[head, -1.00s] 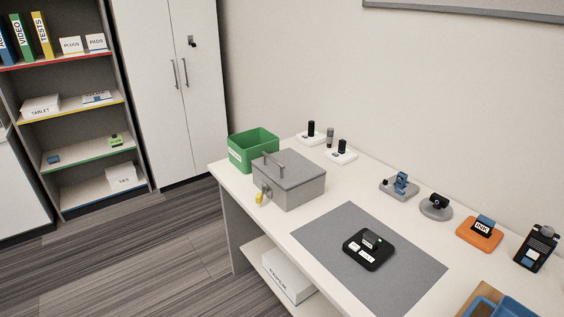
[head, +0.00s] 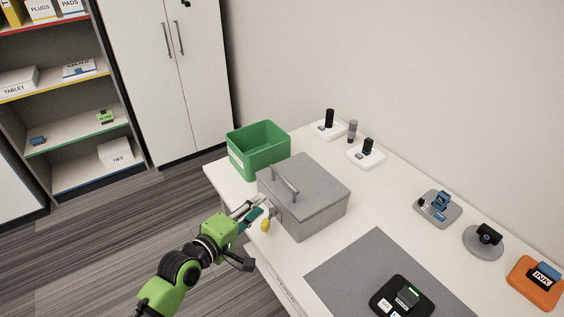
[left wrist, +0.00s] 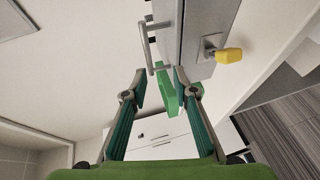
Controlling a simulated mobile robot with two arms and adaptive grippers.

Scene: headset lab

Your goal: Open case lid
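The grey case (head: 306,205) stands on the white table with its lid (head: 310,178) closed. A bar handle (head: 285,184) sits on the lid; it also shows in the left wrist view (left wrist: 151,46). A yellow key or tag (head: 265,225) is at a lock on the case's front, also visible in the left wrist view (left wrist: 229,56). My left gripper (head: 258,207) is in front of the case, near its front left side. In the left wrist view its fingers (left wrist: 160,78) are apart and empty, with the handle just beyond the tips. My right gripper is out of view.
A green bin (head: 236,159) stands close behind the case. A grey mat (head: 340,262) with a black device (head: 402,297) lies to its right. Small devices line the wall side of the table (head: 385,185). Shelves and a cabinet stand beyond open floor.

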